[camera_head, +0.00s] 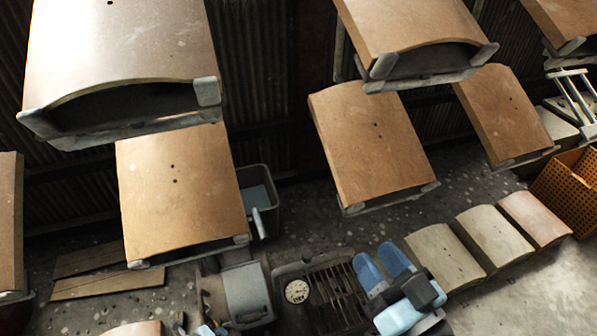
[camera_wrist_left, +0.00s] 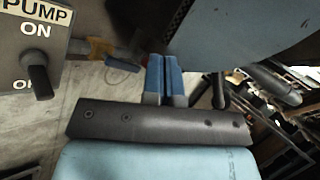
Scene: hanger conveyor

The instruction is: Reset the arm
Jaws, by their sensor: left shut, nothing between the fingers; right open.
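My left gripper (camera_wrist_left: 163,60) is shut in the left wrist view, its two blue fingers side by side with nothing between them. In the head view only small blue parts of it (camera_head: 207,329) show at the bottom edge. My right gripper (camera_head: 375,252) is open in the head view, its blue fingers apart and empty, pointing up the picture over the floor area. No object is touching either gripper.
Several brown curved wooden panels (camera_head: 180,190) hang in rows above. A pump panel (camera_wrist_left: 35,45) with a black knob is left in the wrist view. A round gauge (camera_head: 297,291), a grey bin (camera_head: 262,190), an orange crate (camera_head: 568,185) and curved panels (camera_head: 492,238) stand below.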

